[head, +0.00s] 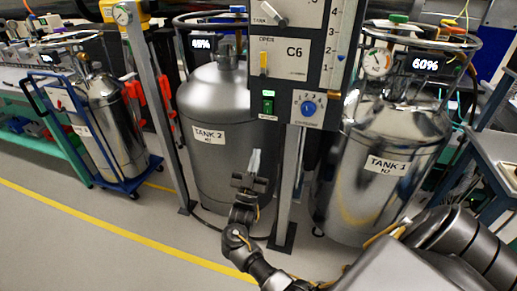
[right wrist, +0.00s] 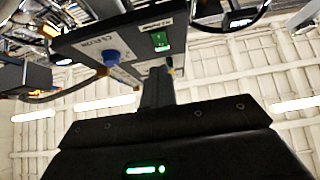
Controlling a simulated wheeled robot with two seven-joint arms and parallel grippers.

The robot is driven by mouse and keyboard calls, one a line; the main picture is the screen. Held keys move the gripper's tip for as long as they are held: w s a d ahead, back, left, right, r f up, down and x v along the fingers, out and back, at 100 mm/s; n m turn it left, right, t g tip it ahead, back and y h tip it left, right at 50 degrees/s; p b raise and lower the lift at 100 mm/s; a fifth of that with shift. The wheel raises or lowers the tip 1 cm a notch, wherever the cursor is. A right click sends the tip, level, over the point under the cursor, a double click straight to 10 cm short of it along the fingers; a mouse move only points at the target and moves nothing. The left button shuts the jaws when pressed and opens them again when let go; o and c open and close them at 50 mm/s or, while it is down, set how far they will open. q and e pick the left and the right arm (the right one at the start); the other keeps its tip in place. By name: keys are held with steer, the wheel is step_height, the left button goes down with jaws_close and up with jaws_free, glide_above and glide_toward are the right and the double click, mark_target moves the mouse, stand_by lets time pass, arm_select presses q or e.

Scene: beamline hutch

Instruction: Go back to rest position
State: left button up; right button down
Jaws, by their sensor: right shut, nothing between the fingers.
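My right gripper (head: 255,160) is in the middle of the head view, pointing up, with its fingers together and empty. It appears in front of the grey TANK 2 (head: 200,120) and just below and left of the C6 control panel (head: 285,60); it looks apart from both. In the right wrist view my right gripper (right wrist: 168,66) points up towards the underside of the control panel (right wrist: 115,45). I cannot tell the exact gap there. My left gripper is out of view.
The panel carries a green switch (head: 268,101) and a blue knob (head: 308,107) on a post. The shiny TANK 1 (head: 375,190) stands at right, close to my right arm. A blue cart with a cylinder (head: 112,125) stands at left. The floor (head: 90,235) at lower left is clear.

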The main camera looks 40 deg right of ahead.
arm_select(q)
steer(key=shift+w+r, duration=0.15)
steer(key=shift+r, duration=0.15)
arm_select(e)
steer(key=shift+s+a+f, duration=0.1)
steer(key=shift+a+f, duration=0.05)
steer(key=shift+f, duration=0.15)
